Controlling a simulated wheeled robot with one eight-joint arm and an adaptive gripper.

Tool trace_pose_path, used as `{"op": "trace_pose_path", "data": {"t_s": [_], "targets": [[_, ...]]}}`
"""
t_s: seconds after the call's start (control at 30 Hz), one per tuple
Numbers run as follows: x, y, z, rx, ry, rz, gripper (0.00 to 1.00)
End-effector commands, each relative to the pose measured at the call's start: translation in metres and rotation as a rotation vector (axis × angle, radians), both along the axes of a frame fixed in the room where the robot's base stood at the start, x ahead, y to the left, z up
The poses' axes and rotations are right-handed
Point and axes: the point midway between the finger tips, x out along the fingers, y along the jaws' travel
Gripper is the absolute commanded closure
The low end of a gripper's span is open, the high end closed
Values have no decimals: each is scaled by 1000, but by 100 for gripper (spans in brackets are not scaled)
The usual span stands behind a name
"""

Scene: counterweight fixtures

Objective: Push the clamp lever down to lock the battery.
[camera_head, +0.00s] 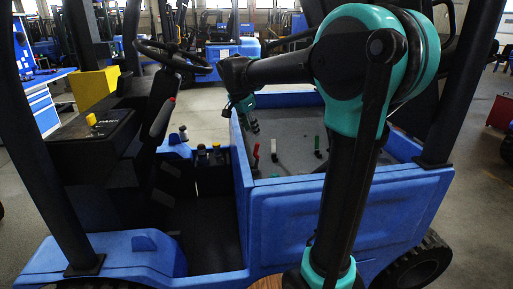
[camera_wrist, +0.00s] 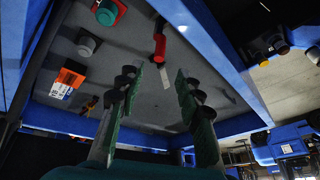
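In the wrist view a lever with a red handle (camera_wrist: 159,46) and a pale metal end sits on the grey panel, appearing between and beyond my fingertips. In the head view a red-handled lever (camera_head: 256,156) stands in the grey-floored bay of the blue vehicle; I cannot tell for certain that it is the same one. My gripper (camera_wrist: 158,75) is open, its two green fingers apart with nothing between them. In the head view my gripper (camera_head: 248,114) hangs above the left side of the bay, apart from the lever. No separate battery can be made out.
The panel also bears a green button (camera_wrist: 108,12), a grey button (camera_wrist: 88,44) and an orange label (camera_wrist: 71,77). A green-topped part (camera_head: 317,146) stands right in the bay. Blue walls (camera_head: 340,215) edge the bay; a steering wheel (camera_head: 172,56) stands left.

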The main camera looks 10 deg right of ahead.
Motion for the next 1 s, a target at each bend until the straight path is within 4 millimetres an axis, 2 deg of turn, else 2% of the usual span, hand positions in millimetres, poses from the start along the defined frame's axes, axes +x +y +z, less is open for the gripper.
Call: {"op": "trace_pose_path", "data": {"t_s": [0.3, 0.5, 0.7, 1.0], "targets": [[20, -16, -59, 1, 1, -1, 64], [29, -25, -87, 1, 1, -1, 64], [34, -28, -102, 1, 1, 0, 64], [34, -29, -104, 1, 1, 0, 64]]}}
